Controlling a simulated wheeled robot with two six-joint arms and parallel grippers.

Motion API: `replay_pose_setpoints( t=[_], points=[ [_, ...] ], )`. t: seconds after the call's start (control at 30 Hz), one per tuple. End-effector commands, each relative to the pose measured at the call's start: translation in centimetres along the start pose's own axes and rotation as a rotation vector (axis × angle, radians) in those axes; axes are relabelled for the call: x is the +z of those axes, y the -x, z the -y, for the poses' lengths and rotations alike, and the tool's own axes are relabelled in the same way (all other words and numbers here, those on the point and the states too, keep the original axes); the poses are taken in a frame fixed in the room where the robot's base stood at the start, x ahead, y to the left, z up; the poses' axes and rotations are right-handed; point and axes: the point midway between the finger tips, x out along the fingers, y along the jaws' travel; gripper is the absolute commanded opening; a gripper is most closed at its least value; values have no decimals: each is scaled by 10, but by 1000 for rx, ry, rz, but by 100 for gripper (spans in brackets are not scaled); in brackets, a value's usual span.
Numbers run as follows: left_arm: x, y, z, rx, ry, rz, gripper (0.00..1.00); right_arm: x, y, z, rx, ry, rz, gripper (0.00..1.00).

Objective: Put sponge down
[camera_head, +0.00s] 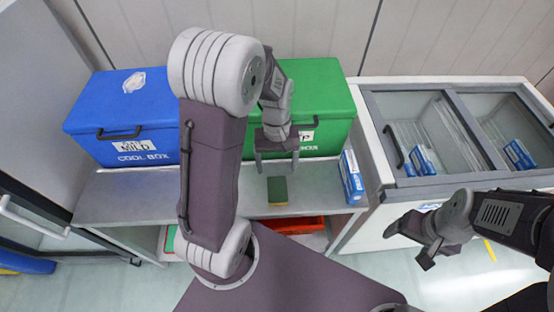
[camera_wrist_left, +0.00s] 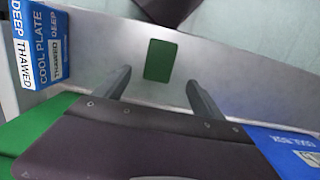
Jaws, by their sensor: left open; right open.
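The green sponge (camera_head: 277,190) lies flat on the grey shelf top (camera_head: 325,190) near its front edge, in front of the green box. It also shows in the left wrist view as a green rectangle (camera_wrist_left: 160,60). My left gripper (camera_head: 277,168) is open, its two fingers apart and empty. In the head view it is just behind the sponge; in the left wrist view the sponge is seen between and beyond the fingertips, apart from both. My right gripper (camera_head: 406,246) is open and empty, off to the right in front of the white freezer.
A blue cool box (camera_head: 120,105) and a green box (camera_head: 325,90) stand at the back of the shelf. A blue-and-white carton (camera_head: 351,177) is at its right end. A glass-lidded freezer (camera_head: 390,90) adjoins on the right. A red container (camera_head: 293,225) sits below.

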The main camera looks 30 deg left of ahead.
Motion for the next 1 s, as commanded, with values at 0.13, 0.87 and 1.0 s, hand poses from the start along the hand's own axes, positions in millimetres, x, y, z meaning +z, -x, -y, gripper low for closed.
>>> replay_pose_setpoints(
  t=[0.13, 0.87, 1.0],
  points=[
    [0, 15, 0, 0, 1, -1, 79, 0, 2, 0, 0, 0, 0, 79],
    [62, 2, 3, 15, -531, -216, 79, 0, 2, 0, 0, 0, 0, 79],
    [62, 2, 3, 15, -530, -215, 79, 0, 2, 0, 0, -12, 0, 85]
  ],
)
